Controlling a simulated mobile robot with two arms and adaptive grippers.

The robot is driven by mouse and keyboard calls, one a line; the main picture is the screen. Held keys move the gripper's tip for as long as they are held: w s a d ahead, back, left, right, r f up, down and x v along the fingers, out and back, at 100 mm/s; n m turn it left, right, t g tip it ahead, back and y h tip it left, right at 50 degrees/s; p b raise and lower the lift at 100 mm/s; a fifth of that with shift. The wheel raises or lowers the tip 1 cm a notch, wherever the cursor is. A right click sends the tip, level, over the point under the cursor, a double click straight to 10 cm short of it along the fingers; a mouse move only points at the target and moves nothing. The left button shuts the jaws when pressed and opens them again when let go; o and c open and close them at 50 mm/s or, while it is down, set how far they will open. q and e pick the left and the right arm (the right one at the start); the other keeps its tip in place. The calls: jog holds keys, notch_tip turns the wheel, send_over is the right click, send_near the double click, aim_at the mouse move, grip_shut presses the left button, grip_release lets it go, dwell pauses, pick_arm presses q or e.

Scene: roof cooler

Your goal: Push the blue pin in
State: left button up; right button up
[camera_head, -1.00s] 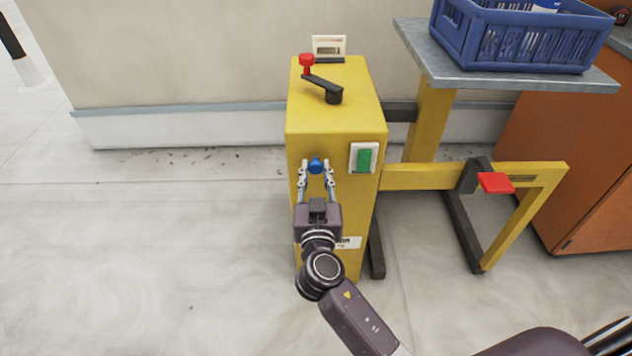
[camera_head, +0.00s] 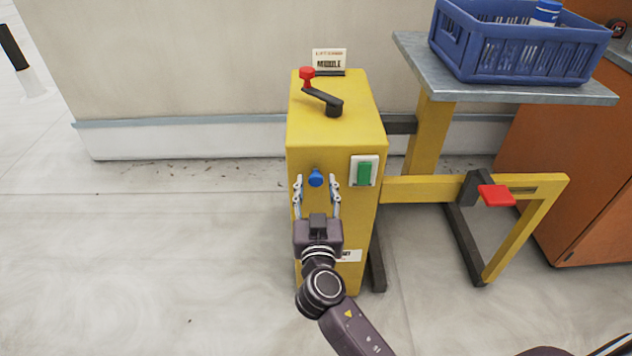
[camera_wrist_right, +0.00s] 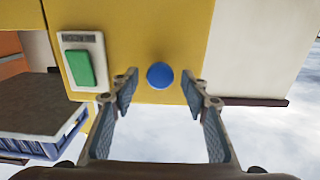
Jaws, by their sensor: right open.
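The blue pin (camera_head: 316,178) is a round blue knob on the front face of the yellow cabinet (camera_head: 330,135). It also shows in the right wrist view (camera_wrist_right: 160,75), centred between my fingers and beyond them. My right gripper (camera_head: 317,184) is open, its two fingers spread to either side of the pin in the head view. The fingers do not grip the pin. In the right wrist view the open fingers (camera_wrist_right: 162,90) have nothing between them. How deep the pin sits in the cabinet cannot be told. My left gripper is not in view.
A green switch (camera_head: 364,173) sits right of the pin. A crank with a red knob (camera_head: 307,74) is on the cabinet top. A yellow frame with a red pedal (camera_head: 496,195) and a grey platform (camera_head: 430,75) carrying a blue crate (camera_head: 500,50) stand to the right.

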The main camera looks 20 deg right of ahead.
jog(key=v, duration=1)
jog(key=shift+s, duration=0.4)
jog(key=shift+r, duration=0.1)
